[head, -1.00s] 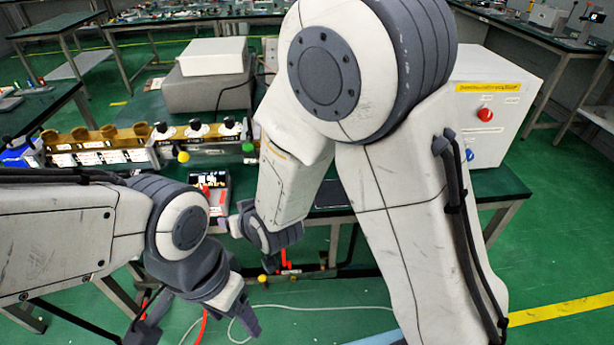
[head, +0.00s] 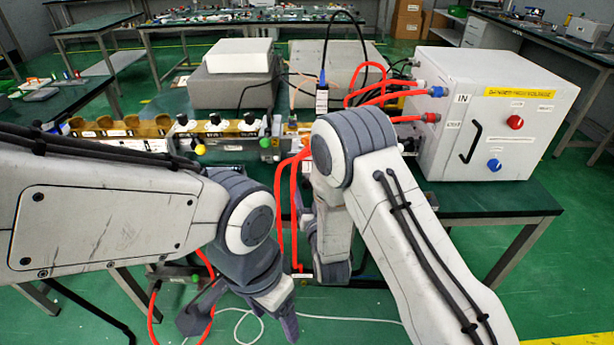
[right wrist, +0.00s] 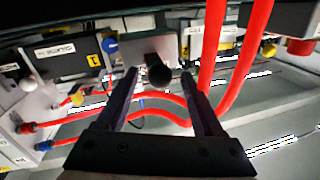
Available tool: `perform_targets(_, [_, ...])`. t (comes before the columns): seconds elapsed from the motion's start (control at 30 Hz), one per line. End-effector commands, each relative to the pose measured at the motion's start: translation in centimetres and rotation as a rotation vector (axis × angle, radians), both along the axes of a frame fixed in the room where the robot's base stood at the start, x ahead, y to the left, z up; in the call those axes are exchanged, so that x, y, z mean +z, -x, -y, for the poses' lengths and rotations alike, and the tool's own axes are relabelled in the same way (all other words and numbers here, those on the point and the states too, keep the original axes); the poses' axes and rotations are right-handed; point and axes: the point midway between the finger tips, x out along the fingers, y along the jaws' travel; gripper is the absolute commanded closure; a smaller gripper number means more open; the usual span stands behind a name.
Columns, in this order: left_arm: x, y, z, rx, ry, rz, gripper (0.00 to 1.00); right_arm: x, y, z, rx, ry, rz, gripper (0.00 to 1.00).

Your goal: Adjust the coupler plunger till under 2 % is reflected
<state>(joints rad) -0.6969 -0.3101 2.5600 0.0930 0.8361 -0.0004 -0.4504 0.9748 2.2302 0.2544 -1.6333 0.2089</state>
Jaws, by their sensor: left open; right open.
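In the right wrist view a dark round knob (right wrist: 160,75) stands in front of a grey block, between the fingertips of my right gripper (right wrist: 159,82). The fingers are open, and I cannot tell whether they touch it. In the head view my right gripper is mostly hidden by its own arm. My left gripper (head: 240,312) is open and empty, low in front of the bench. No reflected-power reading is legible.
Red hoses (head: 292,190) loop down at the bench front, close to my right gripper. A white high-voltage cabinet (head: 452,130) with a red knob (head: 515,122) and a blue knob (head: 494,165) stands at right. Grey boxes (head: 235,82) stand behind the waveguide.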

Motion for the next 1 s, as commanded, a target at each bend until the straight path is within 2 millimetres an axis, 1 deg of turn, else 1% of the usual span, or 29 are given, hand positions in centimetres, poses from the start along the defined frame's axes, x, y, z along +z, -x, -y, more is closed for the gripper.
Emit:
perform_targets(0.03, [0.3, 0.0, 0.0, 0.000, 0.000, 0.000, 0.31, 0.2, -1.0, -0.1, -0.002, -0.002, 0.003, 0.31])
perform_targets(0.1, [0.4, 0.0, 0.0, 0.000, 0.000, 0.000, 0.31, 0.2, -2.3, -0.4, -0.002, -0.003, 0.002, 0.31])
perform_targets(0.2, [0.6, 0.0, 0.0, 0.000, 0.000, 0.000, 0.31, 0.1, -3.7, -0.7, -0.001, 0.000, 0.001, 0.31])
perform_targets(0.3, [0.6, 0.0, 0.0, 0.000, 0.000, 0.000, 0.31, 0.0, -4.6, -0.9, 0.000, 0.000, 0.000, 0.31])
perform_targets(0.43, [0.7, 0.0, 0.0, 0.000, 0.000, 0.000, 0.31, 0.0, -5.3, -1.0, 0.000, 0.000, 0.000, 0.31])
perform_targets(0.67, [0.7, 0.0, 0.0, 0.000, 0.000, 0.000, 0.31, 0.0, -5.4, -1.0, 0.000, 0.000, -0.001, 0.31])
perform_targets(0.7, [0.7, 0.0, 0.0, 0.000, 0.000, 0.000, 0.31, 0.0, -5.3, -1.0, 0.000, 0.000, -0.001, 0.35])
perform_targets(0.77, [0.7, 0.0, 0.0, 0.000, 0.000, 0.000, 0.31, 0.0, -5.3, -1.0, 0.000, 0.000, -0.001, 0.58])
perform_targets(0.8, [0.7, 0.0, 0.0, 0.000, 0.000, 0.000, 0.31, 0.0, -5.3, -1.0, 0.000, 0.000, -0.001, 0.74])
perform_targets(0.87, [0.7, 0.0, 0.0, 0.000, 0.000, 0.000, 0.31, 0.0, -5.3, -1.0, -0.001, 0.000, -0.001, 0.97])
perform_targets(0.9, [0.7, 0.0, 0.0, 0.000, 0.000, 0.000, 0.31, 0.0, -5.3, -1.0, -0.001, 0.000, -0.001, 1.00])
perform_targets(1.0, [0.7, 0.0, 0.0, 0.000, 0.000, 0.000, 0.31, 0.0, -5.3, -1.0, -0.001, 0.000, -0.001, 1.00])
